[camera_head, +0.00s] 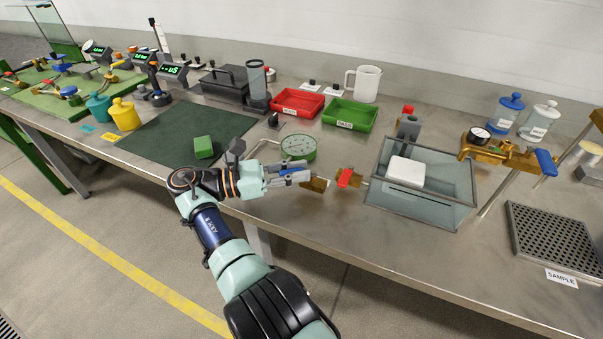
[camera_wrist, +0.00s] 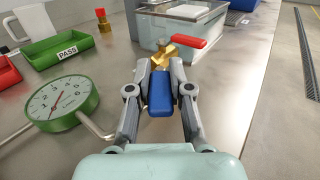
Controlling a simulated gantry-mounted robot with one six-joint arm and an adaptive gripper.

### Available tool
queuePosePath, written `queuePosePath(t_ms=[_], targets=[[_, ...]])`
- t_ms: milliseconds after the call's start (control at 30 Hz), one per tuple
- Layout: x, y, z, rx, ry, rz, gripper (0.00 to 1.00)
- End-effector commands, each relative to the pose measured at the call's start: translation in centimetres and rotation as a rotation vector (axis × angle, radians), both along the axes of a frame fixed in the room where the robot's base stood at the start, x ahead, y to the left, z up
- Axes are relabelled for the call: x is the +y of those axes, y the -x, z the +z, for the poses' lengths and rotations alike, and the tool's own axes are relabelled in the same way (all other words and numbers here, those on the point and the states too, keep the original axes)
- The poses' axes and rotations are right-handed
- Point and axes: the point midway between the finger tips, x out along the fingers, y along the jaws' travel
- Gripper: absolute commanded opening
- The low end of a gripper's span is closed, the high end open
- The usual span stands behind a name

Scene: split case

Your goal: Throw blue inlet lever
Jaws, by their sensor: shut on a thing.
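The blue inlet lever (camera_wrist: 160,92) lies between the fingers of my gripper (camera_wrist: 160,72) in the wrist view. My gripper is shut on it, with a finger on each side. Brass valve parts (camera_wrist: 172,53) show just beyond the fingertips. In the head view my gripper (camera_head: 308,178) reaches right, and only a little of the blue lever (camera_head: 291,170) shows between the fingers. A red lever (camera_head: 346,178) sits on the brass fitting to the right, beside the glass tank; it also shows in the wrist view (camera_wrist: 190,43).
A round green gauge (camera_head: 298,147) stands close behind my gripper, with a bent metal tube beside it. The glass tank (camera_head: 440,190) holding a white block is to the right. Green (camera_head: 350,114) and red (camera_head: 297,103) trays lie behind. The bench front is clear.

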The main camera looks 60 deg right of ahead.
Motion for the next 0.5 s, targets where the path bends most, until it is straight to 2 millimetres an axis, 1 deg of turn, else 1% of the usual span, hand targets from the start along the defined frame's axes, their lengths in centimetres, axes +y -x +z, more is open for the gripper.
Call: queuePosePath(t_ms=[167, 200, 333, 500], targets=[[-0.12, 0.05, -0.23, 0.002, -0.005, 0.002, 0.0], [-0.13, 0.06, -0.24, 0.002, -0.005, 0.002, 0.24], [-0.12, 0.05, -0.19, 0.001, -0.004, 0.002, 0.46], [-0.09, 0.04, -0.13, 0.001, -0.003, 0.001, 0.46]])
